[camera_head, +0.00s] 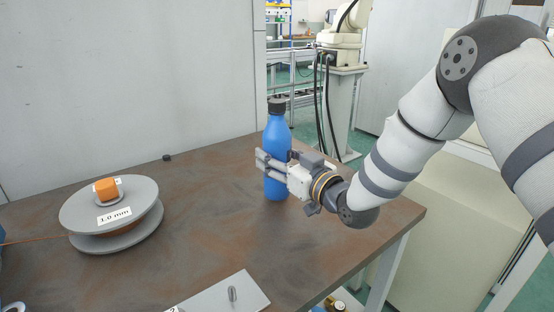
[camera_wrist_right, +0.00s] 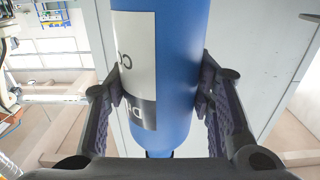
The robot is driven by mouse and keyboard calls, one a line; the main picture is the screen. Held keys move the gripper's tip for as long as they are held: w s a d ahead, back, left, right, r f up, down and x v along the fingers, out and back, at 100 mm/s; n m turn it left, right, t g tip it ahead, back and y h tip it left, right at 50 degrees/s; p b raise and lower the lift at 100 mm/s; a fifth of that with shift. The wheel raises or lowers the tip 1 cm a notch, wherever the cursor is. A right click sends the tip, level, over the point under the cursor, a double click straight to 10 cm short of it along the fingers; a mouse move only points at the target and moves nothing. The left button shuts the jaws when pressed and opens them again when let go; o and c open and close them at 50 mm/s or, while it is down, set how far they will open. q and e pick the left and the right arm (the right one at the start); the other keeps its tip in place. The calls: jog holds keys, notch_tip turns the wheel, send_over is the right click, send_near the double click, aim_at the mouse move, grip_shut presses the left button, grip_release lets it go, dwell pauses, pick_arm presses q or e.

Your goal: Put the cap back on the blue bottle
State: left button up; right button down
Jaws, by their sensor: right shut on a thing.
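The blue bottle (camera_head: 278,140) is upright near the back edge of the table (camera_head: 215,225). It has a dark top (camera_head: 277,105); I cannot tell whether this is a bare neck or a cap. My right gripper (camera_head: 268,165) is shut on the bottle's body from the right. In the right wrist view the bottle (camera_wrist_right: 180,70), with a white and dark label, sits between both fingers (camera_wrist_right: 163,90). I cannot tell whether its base touches the table. A small dark round piece (camera_head: 167,157), possibly the cap, lies on the table at the back, left of the bottle. My left gripper is out of view.
A grey wire spool (camera_head: 140,190) marked 1.0 mm, with an orange block (camera_head: 106,188) on top, stands at the left. A light plate (camera_head: 215,298) with a small metal piece lies at the front. The middle of the table is clear. A wall (camera_head: 120,80) rises behind.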

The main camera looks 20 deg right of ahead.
jog(key=shift+f, duration=0.45)
jog(key=shift+r, duration=0.15)
jog(key=c, duration=1.2)
grip_release()
jog(key=shift+f, duration=0.25)
jog(key=o, duration=0.5)
jog(key=shift+c, duration=0.2)
